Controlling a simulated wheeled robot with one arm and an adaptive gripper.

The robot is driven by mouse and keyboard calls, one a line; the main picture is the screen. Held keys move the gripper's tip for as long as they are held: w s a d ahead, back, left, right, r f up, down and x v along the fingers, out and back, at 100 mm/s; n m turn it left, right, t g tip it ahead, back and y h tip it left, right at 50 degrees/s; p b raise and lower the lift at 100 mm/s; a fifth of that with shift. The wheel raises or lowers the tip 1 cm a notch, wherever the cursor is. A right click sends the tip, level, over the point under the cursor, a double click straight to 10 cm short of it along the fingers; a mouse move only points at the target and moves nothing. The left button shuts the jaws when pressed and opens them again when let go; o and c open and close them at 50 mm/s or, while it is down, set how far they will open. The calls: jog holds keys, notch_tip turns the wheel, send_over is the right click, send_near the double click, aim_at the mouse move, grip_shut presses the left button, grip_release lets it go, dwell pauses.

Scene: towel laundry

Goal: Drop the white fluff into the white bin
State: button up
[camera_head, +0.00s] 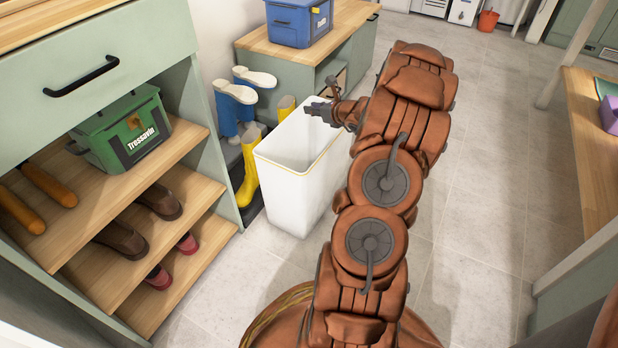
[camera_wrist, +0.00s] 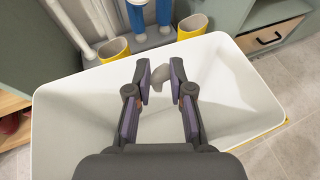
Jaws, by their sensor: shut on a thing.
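The white bin (camera_head: 295,190) stands on the floor with its mouth open upward. In the wrist view its rim (camera_wrist: 70,85) surrounds my gripper, and the part of the inside that shows looks empty. My gripper (camera_head: 318,109) is over the far part of the bin's mouth. The fluff cannot be made out in the head view.
Yellow boots (camera_head: 248,172) and blue boots (camera_head: 233,105) stand just behind and left of the bin. A shelf unit (camera_head: 200,250) with shoes and a green box (camera_head: 122,130) is at the left. A cabinet with a blue box (camera_head: 297,22) is behind. Open tiled floor (camera_head: 485,190) lies at the right.

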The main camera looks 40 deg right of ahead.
jog(key=o, duration=0.7)
jog(key=v, duration=1.2)
jog(key=shift+f, duration=0.1)
dwell(0.3)
